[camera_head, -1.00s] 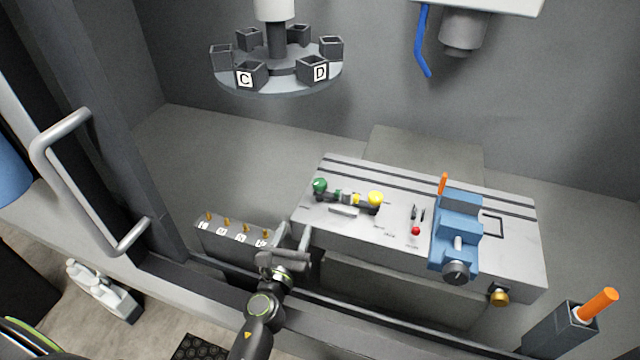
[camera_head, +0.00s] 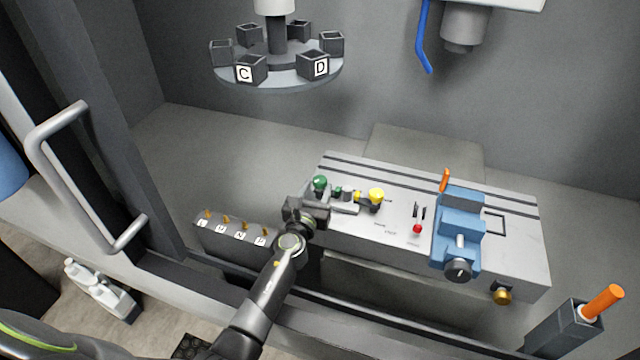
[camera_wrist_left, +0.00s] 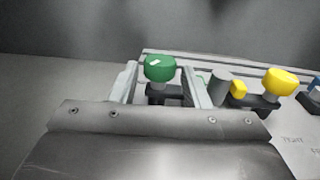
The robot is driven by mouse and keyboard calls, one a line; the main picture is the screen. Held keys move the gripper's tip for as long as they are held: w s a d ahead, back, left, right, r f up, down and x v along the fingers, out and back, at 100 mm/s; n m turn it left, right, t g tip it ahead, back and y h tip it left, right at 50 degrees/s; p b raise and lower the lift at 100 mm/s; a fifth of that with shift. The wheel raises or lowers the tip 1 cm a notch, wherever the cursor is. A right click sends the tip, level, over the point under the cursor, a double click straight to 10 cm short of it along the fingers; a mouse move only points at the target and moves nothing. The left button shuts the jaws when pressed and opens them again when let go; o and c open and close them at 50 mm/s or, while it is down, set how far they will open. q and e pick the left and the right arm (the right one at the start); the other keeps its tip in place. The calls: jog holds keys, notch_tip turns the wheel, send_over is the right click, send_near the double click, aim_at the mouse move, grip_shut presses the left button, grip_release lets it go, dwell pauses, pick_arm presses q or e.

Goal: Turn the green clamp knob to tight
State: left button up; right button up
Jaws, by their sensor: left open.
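In the left wrist view the green knob (camera_wrist_left: 159,69) has a white mark on top and shows between my two fingers. My left gripper (camera_head: 325,200) is open at the near side of the green knob; in the wrist view its fingers (camera_wrist_left: 162,88) stand on either side of it. I cannot tell whether they touch it. The knob's lower part is partly hidden. My right gripper is not in view.
A blue vise (camera_head: 458,235) with an orange handle stands right on the machine table (camera_head: 515,255). A small red knob (camera_head: 417,229) lies between. A grey rack (camera_head: 225,240) with brass pegs stands left, and a carousel (camera_head: 277,80) hangs behind.

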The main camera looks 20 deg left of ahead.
aim_at(316, 186)
pick_arm(q)
jog(key=shift+w+b, duration=0.4)
jog(key=shift+w, duration=1.4)
jog(key=c, duration=0.7)
jog(key=shift+a+m+h, duration=0.1)
jog(key=shift+m+h, duration=0.7)
jog(key=shift+h, duration=0.4)
jog(key=shift+m+h, duration=0.7)
jog(key=shift+h, duration=0.4)
jog(key=o, duration=0.7)
jog(key=shift+s, duration=0.15)
